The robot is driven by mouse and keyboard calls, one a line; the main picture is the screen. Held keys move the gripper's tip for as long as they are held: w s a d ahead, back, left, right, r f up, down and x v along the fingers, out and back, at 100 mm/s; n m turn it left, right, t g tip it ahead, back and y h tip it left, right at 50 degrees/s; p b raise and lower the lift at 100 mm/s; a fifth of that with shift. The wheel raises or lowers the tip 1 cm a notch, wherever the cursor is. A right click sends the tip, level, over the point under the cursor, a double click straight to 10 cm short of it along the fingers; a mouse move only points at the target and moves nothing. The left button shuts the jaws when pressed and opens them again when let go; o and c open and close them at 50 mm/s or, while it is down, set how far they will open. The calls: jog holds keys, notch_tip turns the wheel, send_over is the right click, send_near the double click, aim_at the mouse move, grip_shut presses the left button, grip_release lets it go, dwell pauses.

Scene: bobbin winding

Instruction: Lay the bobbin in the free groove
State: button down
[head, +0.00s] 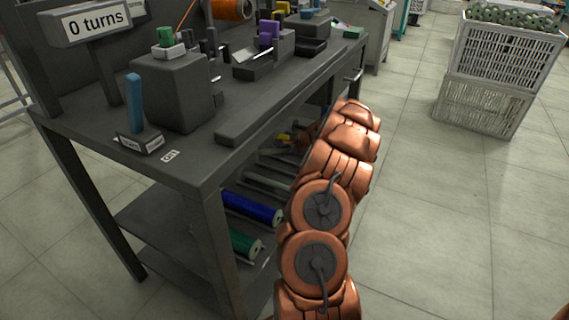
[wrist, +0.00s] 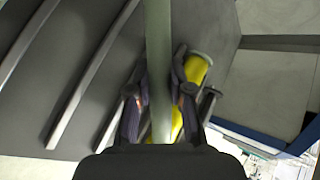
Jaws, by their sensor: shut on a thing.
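A pale grey-green bar crosses in front and hides part of the bobbin. In the head view a bit of yellow (head: 285,138) shows under the bench top, where my arm hides most of the gripper. On the lower shelf, a blue bobbin (head: 250,207) and a green bobbin (head: 232,242) lie in grooves nearer the front. Grey ridges (wrist: 93,75) bound empty grooves in the wrist view. I cannot tell whether the bobbin touches the shelf.
The dark bench top (head: 190,160) lies above the shelf and carries winding blocks, a blue post (head: 134,103) and a "0 turns" sign (head: 95,20). A bench leg (head: 222,255) stands at the near corner. White crates (head: 495,75) stand at the back right; the floor between is clear.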

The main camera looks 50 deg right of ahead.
jog(key=shift+f+b, duration=1.05)
jog(key=shift+f, duration=1.35)
jog(key=shift+f+b, duration=0.3)
jog(key=shift+f, duration=0.35)
jog(key=c, duration=1.1)
grip_release()
jog(key=shift+o, duration=0.2)
jog(key=shift+s+r, duration=0.1)
jog(key=shift+r, duration=0.2)
jog(key=p+v, duration=0.4)
jog(key=v, duration=0.8)
jog(key=shift+r+p, duration=0.3)
jog(key=shift+p, duration=0.05)
jog(key=shift+d, duration=0.1)
